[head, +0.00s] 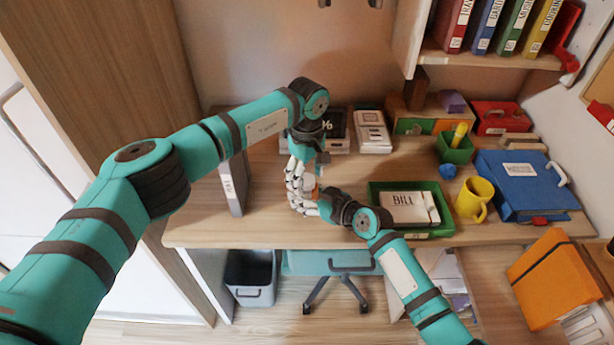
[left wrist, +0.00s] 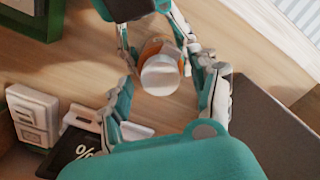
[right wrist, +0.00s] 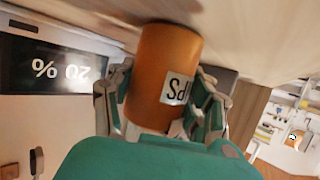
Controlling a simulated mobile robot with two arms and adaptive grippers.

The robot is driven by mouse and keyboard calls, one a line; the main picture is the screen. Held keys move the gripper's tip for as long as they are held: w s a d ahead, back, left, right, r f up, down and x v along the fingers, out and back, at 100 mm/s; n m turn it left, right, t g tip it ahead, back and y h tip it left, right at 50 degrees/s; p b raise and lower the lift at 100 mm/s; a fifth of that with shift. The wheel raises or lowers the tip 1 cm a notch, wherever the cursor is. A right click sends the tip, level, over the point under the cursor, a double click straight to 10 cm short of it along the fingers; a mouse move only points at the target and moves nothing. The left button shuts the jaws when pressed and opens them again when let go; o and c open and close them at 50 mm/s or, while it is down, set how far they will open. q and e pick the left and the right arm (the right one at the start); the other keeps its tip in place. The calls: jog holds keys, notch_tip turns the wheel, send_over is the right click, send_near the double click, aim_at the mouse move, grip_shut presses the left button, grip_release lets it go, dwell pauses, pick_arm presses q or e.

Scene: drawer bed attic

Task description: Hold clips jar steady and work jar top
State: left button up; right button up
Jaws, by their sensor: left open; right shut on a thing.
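The clips jar (right wrist: 160,75) is an orange cylinder with a white label ending in "PS", seen in the right wrist view. My right gripper (right wrist: 165,115) is shut around its side. In the left wrist view the jar's white top (left wrist: 160,77) faces the camera, with a little orange body (left wrist: 153,47) behind it. My left gripper (left wrist: 162,88) is open above the jar, its fingers on either side of the top and apart from it. In the head view both grippers meet over the desk, left (head: 299,185) above right (head: 318,195), and mostly hide the jar.
A green tray with a card marked "BILL" (head: 408,208) lies right of the grippers. Beyond it are a yellow mug (head: 474,198) and blue binder (head: 525,180). A grey upright panel (head: 232,188) stands left. The desk's front edge is close.

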pick_arm(q)
jog(key=shift+f, duration=0.25)
jog(key=c, duration=1.2)
jog(key=shift+o, duration=0.2)
